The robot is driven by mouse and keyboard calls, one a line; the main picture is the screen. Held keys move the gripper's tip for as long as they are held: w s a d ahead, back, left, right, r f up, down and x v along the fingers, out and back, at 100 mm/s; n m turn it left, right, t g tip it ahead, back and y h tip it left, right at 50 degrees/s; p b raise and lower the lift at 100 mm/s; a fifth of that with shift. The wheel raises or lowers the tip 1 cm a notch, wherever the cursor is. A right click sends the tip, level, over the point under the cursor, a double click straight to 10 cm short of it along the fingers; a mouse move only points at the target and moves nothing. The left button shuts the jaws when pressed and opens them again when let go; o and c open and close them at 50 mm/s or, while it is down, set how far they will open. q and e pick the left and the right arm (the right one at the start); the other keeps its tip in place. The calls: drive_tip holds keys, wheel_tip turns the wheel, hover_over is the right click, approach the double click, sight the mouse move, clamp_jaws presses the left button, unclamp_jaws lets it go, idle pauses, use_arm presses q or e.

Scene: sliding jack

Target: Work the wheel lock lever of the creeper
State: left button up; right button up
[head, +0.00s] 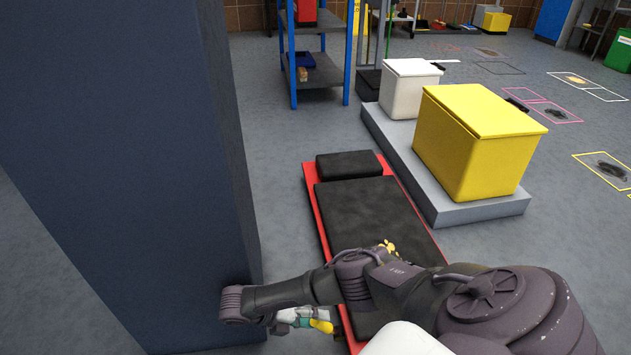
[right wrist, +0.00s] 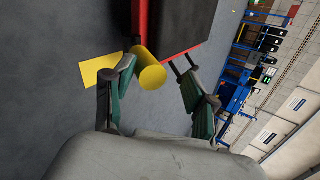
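The creeper is a red frame (head: 312,192) with a black pad (head: 350,215), lying on the floor. Its red edge (right wrist: 139,20) and dark pad (right wrist: 178,22) show at the top of the right wrist view. A yellow cylinder (right wrist: 151,74), seemingly the lever's grip, sticks out by that edge, and its yellow tip (head: 321,326) shows in the head view. My right gripper (head: 303,318) is beside the creeper's near left side. Its green-padded fingers (right wrist: 162,88) are apart, with the cylinder near the left finger; contact is unclear. My left gripper is out of view.
A large dark blue-grey block (head: 130,150) stands close left of my right gripper. A grey platform (head: 470,213) with a yellow box (head: 465,150) and white box (head: 405,95) lies right of the creeper. A flat yellow piece (right wrist: 97,70) is beside the cylinder.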

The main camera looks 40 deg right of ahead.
drive_tip(key=shift+s+d+r, duration=0.25)
drive_tip(key=shift+r, duration=0.35)
drive_tip(key=shift+a+r, duration=0.1)
drive_tip(key=shift+r, duration=1.05)
